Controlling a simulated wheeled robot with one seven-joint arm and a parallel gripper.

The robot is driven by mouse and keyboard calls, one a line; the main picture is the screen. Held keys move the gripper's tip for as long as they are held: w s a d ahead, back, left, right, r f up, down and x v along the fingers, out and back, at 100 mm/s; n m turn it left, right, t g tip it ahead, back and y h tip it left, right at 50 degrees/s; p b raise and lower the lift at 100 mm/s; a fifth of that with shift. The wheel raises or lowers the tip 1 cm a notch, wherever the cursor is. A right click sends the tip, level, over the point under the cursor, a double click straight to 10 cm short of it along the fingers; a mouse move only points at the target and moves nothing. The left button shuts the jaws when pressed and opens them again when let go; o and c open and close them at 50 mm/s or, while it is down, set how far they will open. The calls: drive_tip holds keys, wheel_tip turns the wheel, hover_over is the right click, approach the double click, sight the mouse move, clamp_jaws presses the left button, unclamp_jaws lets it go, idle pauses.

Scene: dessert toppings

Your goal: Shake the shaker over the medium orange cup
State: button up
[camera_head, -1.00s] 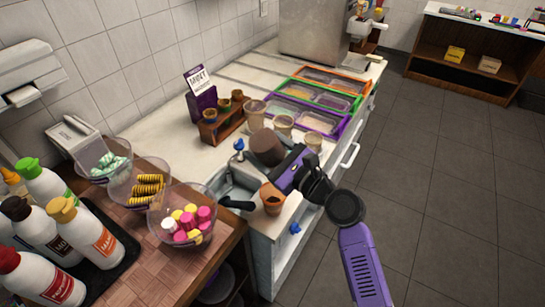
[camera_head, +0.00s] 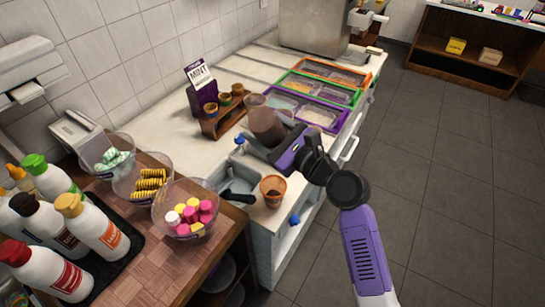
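The orange cup (camera_head: 273,194) stands upright on the counter's near right corner, beside the sink, with dark contents showing inside. My gripper (camera_head: 274,147) is above and behind it in the picture, apart from it. It appears shut on a brown, partly see-through shaker (camera_head: 266,124), held a little tilted and nearly upright. The gripper body hides the shaker's lower part and the fingertips. I cannot tell the shaker's exact height above the counter.
A clear bowl of pink, yellow and white sweets (camera_head: 186,209) stands left of the cup. A purple-edged topping tray (camera_head: 343,127) and a wooden cone rack (camera_head: 224,123) are farther back. The floor at right is clear.

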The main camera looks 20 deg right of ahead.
idle(0.4)
wheel_tip(320, 180, down, 8)
drive_tip(key=b, duration=0.5)
drive_tip(key=shift+b, duration=0.4)
drive_tip(key=shift+r, duration=0.1)
idle(0.5)
drive_tip(key=a+r+n+b, duration=0.2)
drive_tip(key=n+b, duration=0.4)
drive_tip(key=n, duration=0.9)
drive_tip(key=s+a+r+n+b, duration=0.1)
drive_tip(key=n+b, duration=0.6)
drive_tip(key=n, duration=0.9)
wheel_tip(320, 180, up, 2)
drive_tip(key=shift+s+a+r, duration=0.15)
drive_tip(key=shift+a+r, duration=0.05)
drive_tip(key=shift+a, duration=0.3)
idle(0.3)
